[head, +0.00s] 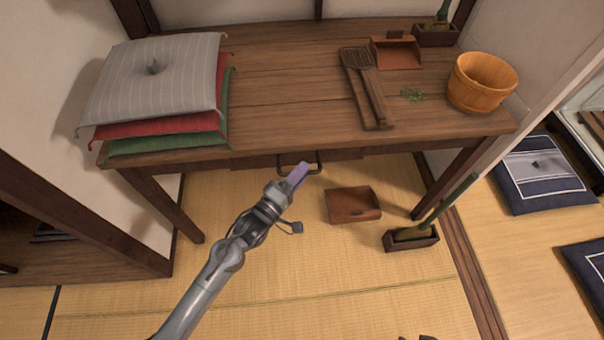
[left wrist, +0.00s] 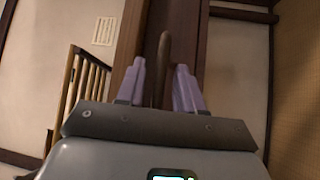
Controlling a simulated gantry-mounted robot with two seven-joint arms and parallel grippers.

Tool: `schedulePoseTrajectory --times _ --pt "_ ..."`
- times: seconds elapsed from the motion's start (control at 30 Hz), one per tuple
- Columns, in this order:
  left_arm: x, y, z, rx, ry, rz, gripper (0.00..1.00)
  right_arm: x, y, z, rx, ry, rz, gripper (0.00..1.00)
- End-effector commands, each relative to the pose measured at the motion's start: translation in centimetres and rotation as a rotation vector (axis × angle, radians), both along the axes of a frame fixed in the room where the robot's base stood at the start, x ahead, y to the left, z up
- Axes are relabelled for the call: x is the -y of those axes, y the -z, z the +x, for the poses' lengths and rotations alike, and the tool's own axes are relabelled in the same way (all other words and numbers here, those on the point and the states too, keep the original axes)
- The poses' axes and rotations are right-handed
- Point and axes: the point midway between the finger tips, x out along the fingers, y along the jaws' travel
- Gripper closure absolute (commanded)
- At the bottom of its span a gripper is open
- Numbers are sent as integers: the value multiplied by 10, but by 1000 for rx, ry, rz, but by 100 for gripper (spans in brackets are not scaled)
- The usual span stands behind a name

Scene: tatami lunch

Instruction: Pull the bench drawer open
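The wooden bench (head: 290,95) has a shallow drawer (head: 345,154) under its front edge. The drawer has a dark bar handle (head: 313,156). My left gripper (head: 299,172), with lilac fingers, is at the handle and hides part of it. In the left wrist view, my left gripper (left wrist: 160,85) has its fingers apart, with the handle (left wrist: 162,60) between them. A gap shows beside the handle, so the fingers do not look closed on it. The drawer looks shut.
On the bench are stacked cushions (head: 155,85), a wooden grater (head: 365,85), and a wooden bucket (head: 480,82). A brown dustpan-like box (head: 353,204) and a planter (head: 410,239) are on the tatami (head: 330,280) to the right. The floor before the drawer is otherwise clear.

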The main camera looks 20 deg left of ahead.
Motion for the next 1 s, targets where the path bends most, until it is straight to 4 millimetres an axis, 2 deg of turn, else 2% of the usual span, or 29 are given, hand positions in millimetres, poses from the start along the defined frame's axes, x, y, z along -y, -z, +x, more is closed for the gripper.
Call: schedulePoseTrajectory --times 0.2,0.47,0.7,1.0 --pt "3 -1 9 -1 0 0 64 0 4 1 4 2 3 57" --pt "3 -2 10 -1 0 0 64 -1 3 2 5 5 6 57" --pt "3 -2 9 0 0 0 100 -1 2 3 8 5 5 57" --pt "3 -2 9 0 1 0 100 1 2 3 8 0 -1 57"
